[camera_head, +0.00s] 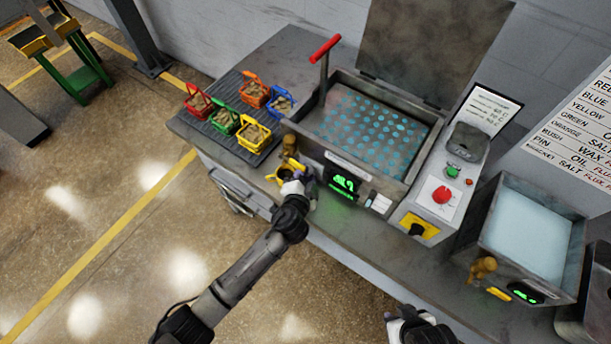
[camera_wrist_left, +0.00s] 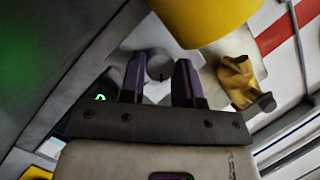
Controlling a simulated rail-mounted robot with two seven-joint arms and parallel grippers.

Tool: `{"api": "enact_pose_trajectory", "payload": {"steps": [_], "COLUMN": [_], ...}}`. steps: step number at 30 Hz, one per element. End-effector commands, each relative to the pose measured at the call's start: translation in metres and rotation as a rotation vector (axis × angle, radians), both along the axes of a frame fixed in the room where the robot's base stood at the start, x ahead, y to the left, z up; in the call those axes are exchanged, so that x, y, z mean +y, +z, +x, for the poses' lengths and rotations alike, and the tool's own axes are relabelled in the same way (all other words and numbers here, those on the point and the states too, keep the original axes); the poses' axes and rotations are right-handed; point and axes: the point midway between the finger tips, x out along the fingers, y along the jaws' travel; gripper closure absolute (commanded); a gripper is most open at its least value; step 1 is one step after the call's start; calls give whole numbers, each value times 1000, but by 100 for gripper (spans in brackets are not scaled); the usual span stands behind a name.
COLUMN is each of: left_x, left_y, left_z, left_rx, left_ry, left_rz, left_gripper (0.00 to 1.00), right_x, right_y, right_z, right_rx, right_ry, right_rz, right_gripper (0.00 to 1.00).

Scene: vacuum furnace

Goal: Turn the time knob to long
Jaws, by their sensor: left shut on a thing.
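A round grey knob (camera_wrist_left: 160,64) with a dark pointer line sits on a pale plate in the left wrist view. My left gripper (camera_wrist_left: 158,78) has one dark purple finger on each side of this knob and is shut on it. Its markings cannot be read, so I cannot confirm from a label that it is the time knob. In the head view my left gripper (camera_head: 307,181) is at the front of the tank (camera_head: 340,165), left of the green display (camera_head: 343,185), and hides the knob. My right gripper (camera_head: 408,325) is at the bottom edge, partly cut off; its fingers are unclear.
A brass valve (camera_wrist_left: 238,82) and a yellow cylinder (camera_wrist_left: 205,18) are close to my left fingers. Several coloured baskets stand on a dark rack (camera_head: 228,95). A control panel with a red button (camera_head: 442,194) and a second tank (camera_head: 528,235) are to the right.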

Motion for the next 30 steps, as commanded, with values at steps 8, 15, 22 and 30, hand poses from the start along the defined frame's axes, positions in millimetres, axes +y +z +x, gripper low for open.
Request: {"api": "enact_pose_trajectory", "payload": {"steps": [8,15,22,30], "left_x": [-1,-1,-1,0], "left_y": [-6,-7,-6,-5], "left_z": [-1,-1,-1,-1], "left_rx": [-116,-212,-275,-309], "left_ry": [1,1,2,1], "left_rz": [161,297,390,439], "left_gripper": [94,94,94,94], "right_x": [0,-1,-3,-3], "right_y": [-26,-46,-58,-63], "right_z": [0,0,0,0], "right_rx": [0,0,0,1], "right_ry": [0,3,7,6], "right_rz": [0,-4,-11,-10], "right_gripper": [65,65,65,65]}}
